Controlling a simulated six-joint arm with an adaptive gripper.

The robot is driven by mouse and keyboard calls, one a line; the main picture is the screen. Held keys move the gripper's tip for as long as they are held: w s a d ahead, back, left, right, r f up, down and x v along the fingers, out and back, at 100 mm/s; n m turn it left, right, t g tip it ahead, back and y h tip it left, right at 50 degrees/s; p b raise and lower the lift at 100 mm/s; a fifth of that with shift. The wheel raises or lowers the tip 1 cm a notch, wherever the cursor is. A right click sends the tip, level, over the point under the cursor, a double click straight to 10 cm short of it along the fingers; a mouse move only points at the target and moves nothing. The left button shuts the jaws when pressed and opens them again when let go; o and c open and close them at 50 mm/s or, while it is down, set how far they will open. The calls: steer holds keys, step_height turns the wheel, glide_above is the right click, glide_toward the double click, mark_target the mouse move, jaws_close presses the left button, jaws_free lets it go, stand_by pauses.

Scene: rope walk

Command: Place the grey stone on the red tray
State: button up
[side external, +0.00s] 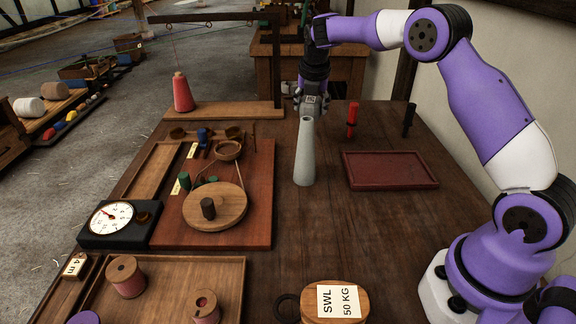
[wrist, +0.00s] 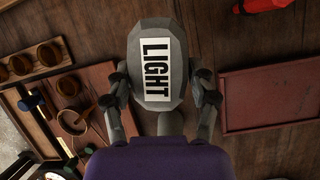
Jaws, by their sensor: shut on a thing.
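The grey stone (wrist: 152,88) is a rounded, faceted block with a white label reading LIGHT. In the wrist view it sits between the two fingers of my gripper (wrist: 160,95), which is shut on it. In the side view my gripper (side external: 311,104) points down, with its fingers close above the top of a pale cone, and the stone is small and hard to make out there. The red tray (side external: 390,170) lies flat and empty on the table, to the right of my gripper; it also shows at right in the wrist view (wrist: 270,98).
The tall pale grey cone (side external: 304,160) stands upright left of the tray. A red peg (side external: 352,121) and a dark peg (side external: 409,120) stand behind the tray. A reddish board (side external: 259,215) with a round wooden disc lies left. A labelled wooden block (side external: 335,301) is in front.

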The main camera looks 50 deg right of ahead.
steer(key=s+a+r+m+g, duration=0.2)
steer(key=s+a+m+g, duration=0.15)
steer(key=s+m, duration=0.5)
steer(key=s+a+r+m+g, duration=0.2)
steer(key=s+a+m, duration=0.2)
steer(key=s+m, duration=0.45)
steer(key=n, duration=0.1)
glide_toward(390, 167)
steer(key=shift+s+d+f+h, duration=0.3)
steer(key=shift+s+f, duration=0.05)
steer(key=shift+s, duration=0.2)
steer(key=shift+d+f, duration=0.15)
steer(key=shift+d, duration=0.05)
steer(key=shift+f, duration=2)
steer(key=shift+f, duration=0.1)
steer(key=o, duration=1.4)
